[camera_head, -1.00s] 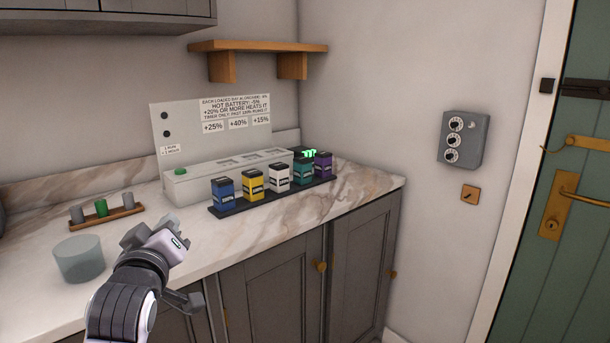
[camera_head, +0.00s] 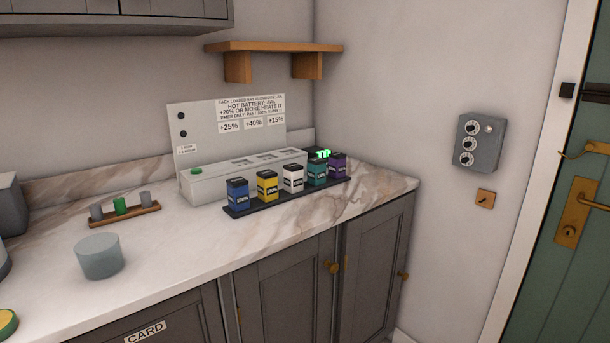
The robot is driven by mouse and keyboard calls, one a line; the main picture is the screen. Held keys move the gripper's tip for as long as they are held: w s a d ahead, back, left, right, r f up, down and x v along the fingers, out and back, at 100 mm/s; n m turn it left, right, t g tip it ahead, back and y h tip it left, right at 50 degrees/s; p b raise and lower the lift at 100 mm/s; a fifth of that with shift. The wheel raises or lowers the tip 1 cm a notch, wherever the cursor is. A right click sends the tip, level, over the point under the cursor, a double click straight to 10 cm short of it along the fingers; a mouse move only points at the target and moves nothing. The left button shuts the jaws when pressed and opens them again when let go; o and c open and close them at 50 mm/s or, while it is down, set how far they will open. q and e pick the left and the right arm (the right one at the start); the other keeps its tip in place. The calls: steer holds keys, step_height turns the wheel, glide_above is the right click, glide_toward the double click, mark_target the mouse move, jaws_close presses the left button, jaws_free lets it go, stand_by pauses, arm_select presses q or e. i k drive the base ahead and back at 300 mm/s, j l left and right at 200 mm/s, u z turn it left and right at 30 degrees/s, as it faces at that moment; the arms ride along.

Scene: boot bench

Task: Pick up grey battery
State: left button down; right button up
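No battery that is plainly grey shows. A row of battery-like blocks stands on a black tray (camera_head: 238,212) on the counter: blue (camera_head: 237,194), yellow (camera_head: 267,186), white (camera_head: 292,178), teal (camera_head: 317,172) and purple (camera_head: 337,166). The white one is the palest. Behind the row is a pale grey charger (camera_head: 215,185) with several slots on top and a green button. A dark item with a glowing green readout (camera_head: 323,154) is partly hidden behind the teal and purple blocks; I cannot tell what it is. Neither of my grippers is in view.
A wooden rack (camera_head: 126,215) holds two grey cylinders and a green one. A grey-blue cup (camera_head: 99,257) stands nearer. The marble counter (camera_head: 190,270) is clear in front of the tray. A wooden shelf (camera_head: 275,47) hangs above; a door (camera_head: 575,250) is at right.

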mark_target(95, 208)
steer(key=u, duration=1.25)
steer(key=l+z, duration=0.15)
steer(key=l, duration=0.1)
